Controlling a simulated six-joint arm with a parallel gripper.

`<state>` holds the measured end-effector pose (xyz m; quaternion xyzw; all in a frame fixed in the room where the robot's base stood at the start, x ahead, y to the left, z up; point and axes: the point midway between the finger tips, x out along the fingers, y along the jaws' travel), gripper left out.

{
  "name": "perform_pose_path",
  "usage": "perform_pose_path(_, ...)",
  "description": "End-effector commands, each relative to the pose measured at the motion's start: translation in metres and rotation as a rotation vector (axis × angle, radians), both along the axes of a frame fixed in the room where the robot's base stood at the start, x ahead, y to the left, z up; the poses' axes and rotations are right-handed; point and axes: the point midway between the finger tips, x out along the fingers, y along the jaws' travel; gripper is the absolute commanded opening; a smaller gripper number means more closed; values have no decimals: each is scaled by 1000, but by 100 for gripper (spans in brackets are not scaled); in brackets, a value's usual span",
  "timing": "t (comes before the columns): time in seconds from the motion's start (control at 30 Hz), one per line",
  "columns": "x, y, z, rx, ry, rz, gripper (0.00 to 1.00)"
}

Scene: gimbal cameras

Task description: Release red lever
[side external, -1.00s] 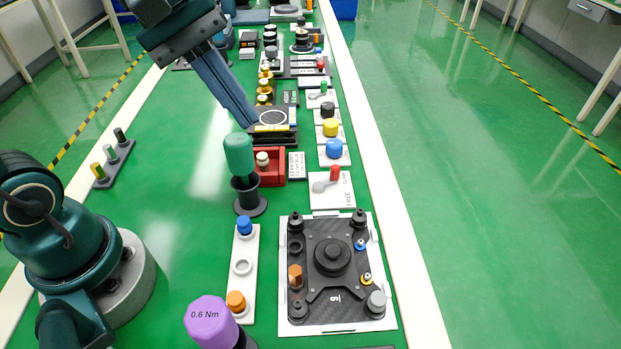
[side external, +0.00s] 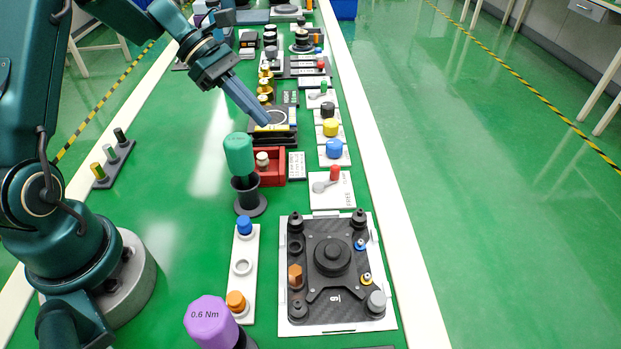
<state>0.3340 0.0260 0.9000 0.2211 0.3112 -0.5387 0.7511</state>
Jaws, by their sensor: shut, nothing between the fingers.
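The red lever (side external: 335,172) stands on a white plate (side external: 332,197) with a grey pivot, right of the middle of the view. The plate carries small lettering, of which "FREE" can be read. My gripper (side external: 265,122) is shut and empty. Its fingertips are above the dark box with the round disc, up and to the left of the red lever and clear of it. Nothing hides the red lever.
Blue (side external: 334,149) and yellow (side external: 329,128) knobs stand behind the red lever. A green-handled screwdriver (side external: 239,155) stands upright in a black holder to its left, near a red tray (side external: 270,177). A black gimbal plate (side external: 337,300) lies in front.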

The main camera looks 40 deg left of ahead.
Motion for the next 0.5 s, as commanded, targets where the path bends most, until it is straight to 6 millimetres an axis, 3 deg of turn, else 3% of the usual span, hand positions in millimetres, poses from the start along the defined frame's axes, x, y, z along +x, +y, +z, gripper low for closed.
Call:
perform_pose_path(0.33, 0, -1, 0, 2, -2, -1, 0)
perform_pose_path(0.5, 3, -12, -11, 0, 1, -4, 0)
